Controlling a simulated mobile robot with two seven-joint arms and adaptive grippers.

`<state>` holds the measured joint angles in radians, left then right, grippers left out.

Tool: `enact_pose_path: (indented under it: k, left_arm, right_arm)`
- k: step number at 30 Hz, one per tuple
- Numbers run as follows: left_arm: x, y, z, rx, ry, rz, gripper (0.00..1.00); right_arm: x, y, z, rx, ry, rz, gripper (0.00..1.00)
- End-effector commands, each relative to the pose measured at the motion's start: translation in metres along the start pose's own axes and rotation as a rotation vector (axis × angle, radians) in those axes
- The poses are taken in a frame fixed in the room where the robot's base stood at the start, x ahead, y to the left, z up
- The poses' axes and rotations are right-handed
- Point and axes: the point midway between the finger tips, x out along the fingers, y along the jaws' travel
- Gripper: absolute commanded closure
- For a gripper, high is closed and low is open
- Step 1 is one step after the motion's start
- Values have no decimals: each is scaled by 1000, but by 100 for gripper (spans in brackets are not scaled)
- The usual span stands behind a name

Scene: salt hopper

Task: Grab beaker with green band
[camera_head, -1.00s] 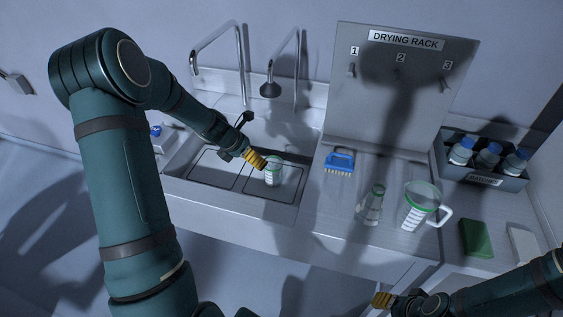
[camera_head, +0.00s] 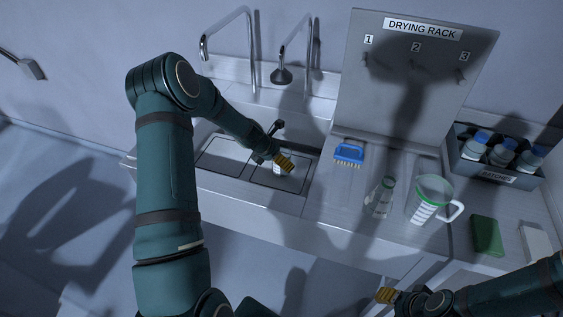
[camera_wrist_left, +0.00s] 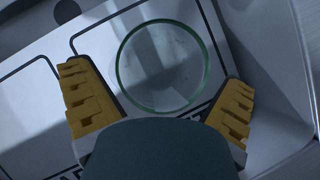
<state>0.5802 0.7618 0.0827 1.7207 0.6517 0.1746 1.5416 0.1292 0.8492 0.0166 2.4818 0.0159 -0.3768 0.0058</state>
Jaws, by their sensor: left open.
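The beaker with the green band (camera_wrist_left: 162,66) stands in the sink. In the left wrist view I look down on its round green rim. In the head view it is mostly hidden by my left gripper (camera_head: 285,162), with only a pale bit of it (camera_head: 277,170) showing. My left gripper (camera_wrist_left: 160,103) is open, its yellow fingers on either side of the rim's lower part in the wrist view. I cannot tell whether either finger touches the glass. My right gripper (camera_head: 386,296) is in front of the counter at the lower right, away from the beaker; its opening is unclear.
Two taps (camera_head: 282,76) rise behind the sink (camera_head: 215,181). A bottle crate (camera_head: 484,171) and the drying rack (camera_head: 405,90) stand behind.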

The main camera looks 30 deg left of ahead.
Motion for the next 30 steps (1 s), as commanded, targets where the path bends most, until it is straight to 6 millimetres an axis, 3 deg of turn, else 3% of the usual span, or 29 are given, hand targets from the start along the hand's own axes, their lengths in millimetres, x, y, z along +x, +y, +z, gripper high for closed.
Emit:
enact_pose_path:
  k: [3, 11, 17, 18, 30]
  left_arm:
    - [12, 0, 0, 0, 0, 0, 0]
    - [13, 0, 0, 0, 0, 1, 0]
    - [13, 0, 0, 0, 0, 1, 67]
    - [13, 0, 0, 0, 0, 0, 71]
    - [8, 0, 3, 1, 0, 1, 72]
  right_arm:
    - [1, 0, 0, 0, 0, 0, 53]
    - [1, 0, 0, 0, 0, 0, 53]
    - [1, 0, 0, 0, 0, 0, 53]
    - [1, 0, 0, 0, 0, 0, 53]
    - [0, 0, 0, 0, 0, 0, 53]
